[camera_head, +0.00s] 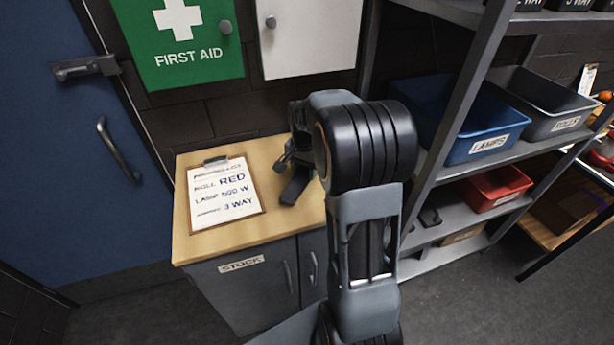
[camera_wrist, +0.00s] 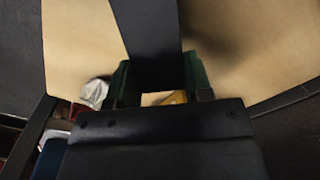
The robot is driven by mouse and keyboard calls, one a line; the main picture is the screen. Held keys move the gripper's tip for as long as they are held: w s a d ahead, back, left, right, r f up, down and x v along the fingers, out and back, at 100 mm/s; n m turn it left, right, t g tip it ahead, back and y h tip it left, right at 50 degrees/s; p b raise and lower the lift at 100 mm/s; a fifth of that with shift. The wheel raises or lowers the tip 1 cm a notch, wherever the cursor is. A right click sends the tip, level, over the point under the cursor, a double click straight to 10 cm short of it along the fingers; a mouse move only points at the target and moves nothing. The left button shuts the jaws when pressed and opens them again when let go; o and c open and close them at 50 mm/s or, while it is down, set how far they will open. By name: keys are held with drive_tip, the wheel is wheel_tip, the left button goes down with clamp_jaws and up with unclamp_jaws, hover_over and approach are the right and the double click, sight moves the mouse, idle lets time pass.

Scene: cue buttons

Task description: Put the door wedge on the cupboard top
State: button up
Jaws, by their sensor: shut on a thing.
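The cupboard (camera_head: 255,290), grey and labelled STOCK, has a pale wooden top (camera_head: 285,225). My gripper (camera_head: 288,164) is over the right part of this top, partly hidden behind my arm. It is shut on the dark door wedge (camera_head: 295,188), which points down toward the top. I cannot tell whether the wedge touches the wood. In the wrist view my green-padded fingers (camera_wrist: 160,82) grip the dark wedge (camera_wrist: 148,35) from both sides, with pale wood on either side of it.
A clipboard (camera_head: 223,195) with a list lies on the left of the cupboard top. A metal shelf rack (camera_head: 455,115) with a blue LAMPS bin (camera_head: 465,130) and a red bin (camera_head: 495,188) stands to the right. A blue door (camera_head: 60,180) is at the left. Bare wood shows between clipboard and wedge.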

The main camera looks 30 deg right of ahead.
sight(307, 176)
drive_tip(key=shift+w+d+f, duration=0.15)
drive_tip(key=shift+d+f, duration=0.1)
drive_tip(key=shift+f, duration=0.05)
drive_tip(key=f, duration=0.3)
drive_tip(key=shift+w+d, duration=0.2)
drive_tip(key=shift+d, duration=0.05)
drive_tip(key=shift+f, duration=0.4)
